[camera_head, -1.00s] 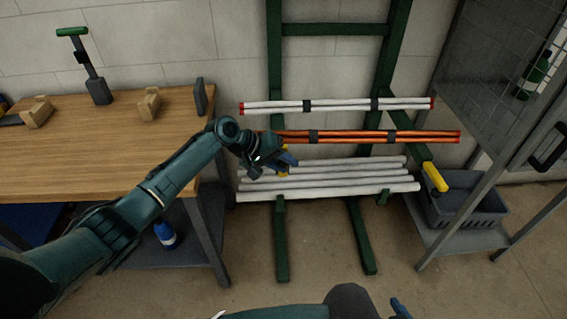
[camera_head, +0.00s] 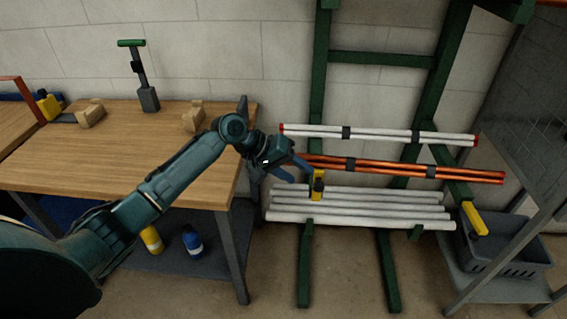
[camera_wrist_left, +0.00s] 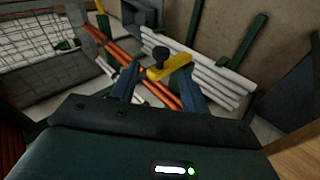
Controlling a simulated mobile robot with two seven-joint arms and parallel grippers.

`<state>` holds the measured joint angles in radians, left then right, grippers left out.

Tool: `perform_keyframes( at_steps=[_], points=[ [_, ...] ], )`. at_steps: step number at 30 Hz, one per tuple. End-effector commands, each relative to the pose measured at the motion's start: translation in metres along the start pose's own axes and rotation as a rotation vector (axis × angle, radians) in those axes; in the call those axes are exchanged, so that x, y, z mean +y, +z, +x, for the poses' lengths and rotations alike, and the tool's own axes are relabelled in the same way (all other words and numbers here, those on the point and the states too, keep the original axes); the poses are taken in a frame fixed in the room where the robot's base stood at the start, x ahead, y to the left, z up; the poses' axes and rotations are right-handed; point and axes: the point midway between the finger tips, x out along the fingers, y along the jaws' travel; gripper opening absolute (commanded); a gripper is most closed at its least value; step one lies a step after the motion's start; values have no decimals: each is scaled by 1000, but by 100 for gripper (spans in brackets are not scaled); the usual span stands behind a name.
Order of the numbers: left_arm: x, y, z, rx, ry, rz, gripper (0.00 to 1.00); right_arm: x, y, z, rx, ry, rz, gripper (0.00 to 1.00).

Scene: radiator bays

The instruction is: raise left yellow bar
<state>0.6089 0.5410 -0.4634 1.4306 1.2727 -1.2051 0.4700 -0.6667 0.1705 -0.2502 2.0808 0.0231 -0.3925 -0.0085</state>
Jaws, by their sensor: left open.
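The left yellow bar (camera_head: 317,185) is a short yellow piece with a dark part at its top, on the front of the green rack's left arm, by the white and orange pipes. My left gripper (camera_head: 297,170) is open and empty, just to the left of it in the head view. In the left wrist view the yellow bar (camera_wrist_left: 170,68) with its black knob lies beyond and between the open fingers (camera_wrist_left: 153,88). I cannot tell whether a finger touches it. The right yellow bar (camera_head: 474,218) is on the rack's right arm. My right gripper is not in view.
The green rack (camera_head: 382,59) holds white pipes (camera_head: 370,207) low, orange pipes (camera_head: 430,172) above them and red-ended white pipes higher. A wooden workbench (camera_head: 95,165) stands at left. A grey crate (camera_head: 505,255) and mesh cage are at right.

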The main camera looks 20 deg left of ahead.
Motion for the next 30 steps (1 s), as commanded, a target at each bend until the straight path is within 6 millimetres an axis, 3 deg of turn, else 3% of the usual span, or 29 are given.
perform_keyframes(
  at_steps=[6,12,25,30],
  points=[
    [0,0,-34,1,0,1,46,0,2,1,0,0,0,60],
    [0,0,-43,1,1,0,46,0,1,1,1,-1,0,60],
    [0,1,-42,1,0,1,46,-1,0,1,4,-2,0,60],
    [-18,28,-9,30,-24,46,46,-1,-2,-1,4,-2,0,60]
  ],
)
